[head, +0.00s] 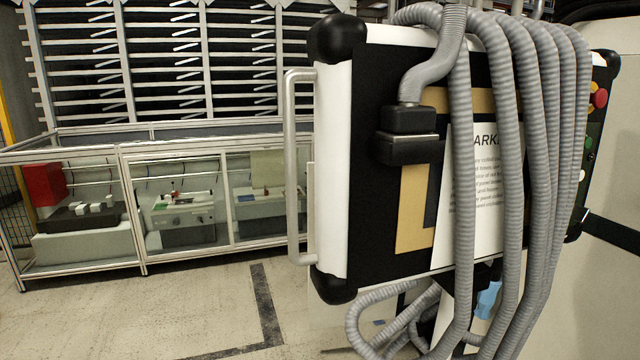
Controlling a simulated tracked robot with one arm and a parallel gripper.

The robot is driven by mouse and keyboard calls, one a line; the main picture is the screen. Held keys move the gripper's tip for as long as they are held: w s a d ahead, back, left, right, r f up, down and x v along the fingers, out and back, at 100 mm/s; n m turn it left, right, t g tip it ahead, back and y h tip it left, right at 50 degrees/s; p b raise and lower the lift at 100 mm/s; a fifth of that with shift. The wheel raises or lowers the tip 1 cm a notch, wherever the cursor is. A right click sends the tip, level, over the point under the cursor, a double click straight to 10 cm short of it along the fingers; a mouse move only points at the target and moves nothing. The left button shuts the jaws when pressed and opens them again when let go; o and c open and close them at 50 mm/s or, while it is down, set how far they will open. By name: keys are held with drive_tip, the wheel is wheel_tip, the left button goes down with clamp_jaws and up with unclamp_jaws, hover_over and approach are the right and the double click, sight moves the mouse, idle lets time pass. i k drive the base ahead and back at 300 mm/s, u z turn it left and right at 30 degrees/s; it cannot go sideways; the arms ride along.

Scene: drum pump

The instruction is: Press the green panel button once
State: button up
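A black control panel box (375,220) with white edges and rounded black corners fills the right half of the view, its back or side facing me. Its button face is seen nearly edge-on at the far right. There a red knob (600,98) sticks out near the top. Below it is a small green button (588,143), seen very obliquely. A pale button (582,175) sits lower on the same face. My gripper cannot be made out in this view.
Thick grey corrugated hoses (515,130) hang in front of the box and loop below it. A metal handle (293,165) stands out on its left side. Glass display cases (130,215) line the back left. Open floor (150,315) lies at the lower left.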

sight(588, 141)
drive_tip(key=i, duration=1)
drive_tip(key=z, duration=1.3)
